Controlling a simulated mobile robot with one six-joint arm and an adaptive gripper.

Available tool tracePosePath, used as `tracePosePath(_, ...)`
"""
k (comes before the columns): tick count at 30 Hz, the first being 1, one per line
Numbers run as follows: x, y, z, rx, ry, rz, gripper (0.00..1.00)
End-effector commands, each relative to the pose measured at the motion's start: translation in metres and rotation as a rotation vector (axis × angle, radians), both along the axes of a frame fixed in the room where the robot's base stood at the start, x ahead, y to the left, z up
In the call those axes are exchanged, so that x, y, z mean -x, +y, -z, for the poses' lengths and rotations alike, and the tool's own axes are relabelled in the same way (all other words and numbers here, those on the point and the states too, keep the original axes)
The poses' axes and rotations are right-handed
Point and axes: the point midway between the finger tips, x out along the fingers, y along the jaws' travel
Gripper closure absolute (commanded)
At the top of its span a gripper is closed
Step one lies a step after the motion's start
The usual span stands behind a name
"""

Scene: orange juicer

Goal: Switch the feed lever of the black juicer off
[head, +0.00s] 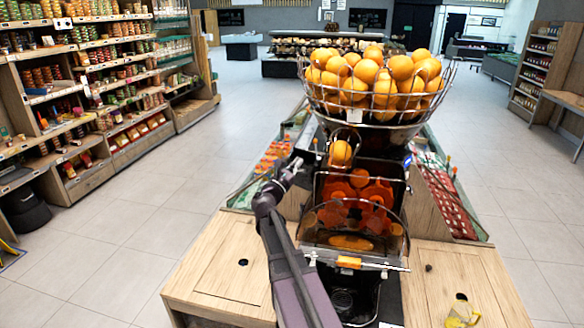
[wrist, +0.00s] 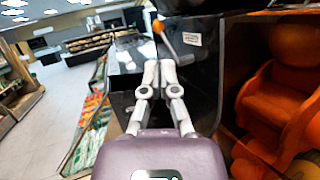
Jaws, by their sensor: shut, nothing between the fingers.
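The black juicer (head: 393,172) stands on the wooden counter in the head view, and its dark side panel (wrist: 205,85) fills the middle of the wrist view. The feed lever (wrist: 166,40) is a thin metal rod with an orange knob, slanting up to the left beside a white label on the panel. My gripper (wrist: 159,72) is shut and empty, its fingertips just below the lever in the picture; I cannot tell if they touch it. In the head view my gripper (head: 291,168) is at the juicer's left side, at about the height of the single orange in the feed.
A wire basket of oranges (head: 375,85) sits on top of the juicer. Orange press drums (wrist: 275,105) are close on the right in the wrist view. Produce displays (head: 273,155) stand behind the counter (head: 225,255). Open floor lies to the left.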

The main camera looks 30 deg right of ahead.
Motion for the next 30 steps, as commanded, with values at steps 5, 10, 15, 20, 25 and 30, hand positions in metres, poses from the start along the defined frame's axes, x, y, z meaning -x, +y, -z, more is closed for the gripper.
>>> tracePosePath(5,-0.013,-0.026,-0.012,0.000,0.001,0.001,1.00)
tracePosePath(10,-0.023,-0.048,-0.020,0.000,0.000,0.001,1.00)
tracePosePath(15,-0.030,-0.064,-0.026,0.000,0.001,0.001,1.00)
tracePosePath(20,-0.034,-0.072,-0.028,0.001,0.001,-0.001,1.00)
tracePosePath(25,-0.035,-0.075,-0.028,0.000,0.000,-0.001,1.00)
tracePosePath(30,-0.034,-0.075,-0.028,0.000,0.000,-0.001,1.00)
